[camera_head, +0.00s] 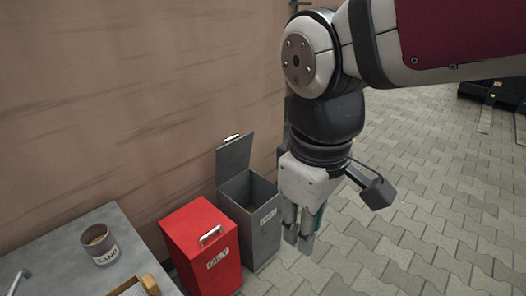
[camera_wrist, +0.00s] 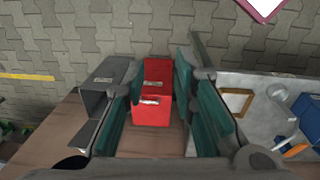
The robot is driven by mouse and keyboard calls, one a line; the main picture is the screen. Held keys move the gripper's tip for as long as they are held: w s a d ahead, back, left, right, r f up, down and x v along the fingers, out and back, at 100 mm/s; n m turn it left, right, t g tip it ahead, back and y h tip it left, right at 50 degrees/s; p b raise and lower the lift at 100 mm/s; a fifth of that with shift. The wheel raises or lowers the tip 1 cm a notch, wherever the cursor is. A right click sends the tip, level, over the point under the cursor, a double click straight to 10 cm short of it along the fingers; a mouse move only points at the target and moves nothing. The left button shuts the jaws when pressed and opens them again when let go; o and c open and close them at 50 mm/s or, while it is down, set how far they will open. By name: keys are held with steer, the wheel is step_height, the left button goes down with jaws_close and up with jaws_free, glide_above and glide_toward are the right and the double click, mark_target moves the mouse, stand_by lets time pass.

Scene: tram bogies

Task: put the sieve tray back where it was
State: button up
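A wooden-framed tray (camera_head: 146,286), which looks like the sieve tray, lies on the grey table and is cut off by the bottom edge of the head view. It also shows as a small wooden frame in the wrist view (camera_wrist: 237,103); its mesh cannot be made out. My gripper (camera_head: 303,232) hangs pointing down beside the grey bin, apart from the table and tray. In the wrist view its two teal fingers (camera_wrist: 160,92) stand wide apart with nothing held between them; the red bin shows beyond the gap.
A red bin (camera_head: 198,240) with a closed lid stands beside the table (camera_head: 60,262). A grey bin (camera_head: 262,222) next to it has its lid raised. A cup labelled SAND (camera_head: 100,246) stands on the table.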

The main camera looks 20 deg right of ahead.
steer(key=s+d+m, duration=0.5)
steer(key=s+m, duration=0.1)
steer(key=s, duration=0.3)
steer(key=shift+s+d+f+m, duration=0.15)
steer(key=shift+s+m, duration=0.25)
step_height(320, 180, up, 19)
steer(key=t+p, duration=0.3)
steer(key=p, duration=1.4)
steer(key=shift+y, duration=0.3)
steer(key=shift+w, duration=0.1)
